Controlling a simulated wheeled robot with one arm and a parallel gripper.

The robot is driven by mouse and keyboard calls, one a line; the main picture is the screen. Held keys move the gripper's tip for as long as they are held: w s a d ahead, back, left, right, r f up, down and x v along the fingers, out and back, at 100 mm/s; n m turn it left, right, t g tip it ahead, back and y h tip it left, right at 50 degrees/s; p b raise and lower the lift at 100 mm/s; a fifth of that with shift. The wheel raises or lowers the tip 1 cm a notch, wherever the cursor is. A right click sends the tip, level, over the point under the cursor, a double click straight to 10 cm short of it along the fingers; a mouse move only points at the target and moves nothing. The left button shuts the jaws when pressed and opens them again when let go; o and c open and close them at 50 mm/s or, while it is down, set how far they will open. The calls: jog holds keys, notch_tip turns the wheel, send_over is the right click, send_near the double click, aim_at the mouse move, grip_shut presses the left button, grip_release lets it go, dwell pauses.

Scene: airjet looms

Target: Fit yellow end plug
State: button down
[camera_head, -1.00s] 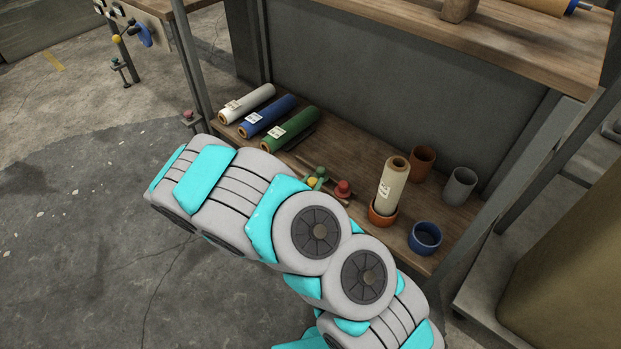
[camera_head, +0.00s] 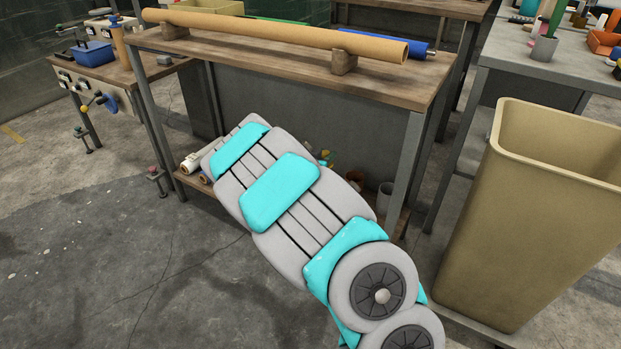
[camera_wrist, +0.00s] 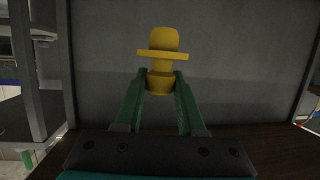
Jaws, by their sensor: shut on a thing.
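In the wrist view my gripper (camera_wrist: 160,80) is shut on the yellow end plug (camera_wrist: 164,42). The plug has a rounded knob, a wide flange and a narrower lower part between the green fingertips, and it stands upright in this view. In the head view my arm covers most of the lower shelf and hides the gripper, apart from small yellow and green bits past the arm that I cannot make out clearly. A long cardboard tube (camera_head: 280,34) lies across the bench top, its near right end open.
Two wooden blocks support the tube on the bench (camera_head: 300,62). Rolls (camera_head: 196,160) and cups (camera_head: 384,195) show partly on the lower shelf. A tan bin (camera_head: 535,220) stands at right. A side table (camera_head: 105,70) is at left. The floor in front is clear.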

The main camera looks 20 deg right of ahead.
aim_at(331, 165)
jog(key=shift+s+d+r, duration=0.25)
jog(key=shift+d+r, duration=0.2)
jog(key=shift+r, duration=0.15)
jog(key=shift+s+d+r, duration=0.25)
jog(key=shift+d+r, duration=0.15)
jog(key=shift+r, duration=0.2)
jog(key=shift+a+p, duration=0.1)
jog(key=shift+p, duration=0.25)
jog(key=shift+f+b, duration=1.55)
jog(key=shift+f, duration=1.4)
jog(key=shift+f+b, duration=0.7)
jog(key=shift+f, duration=0.95)
jog(key=shift+c, duration=2.2)
grip_release()
jog(key=v, duration=0.7)
jog(key=shift+s+a+r, duration=0.2)
jog(key=shift+s, duration=0.05)
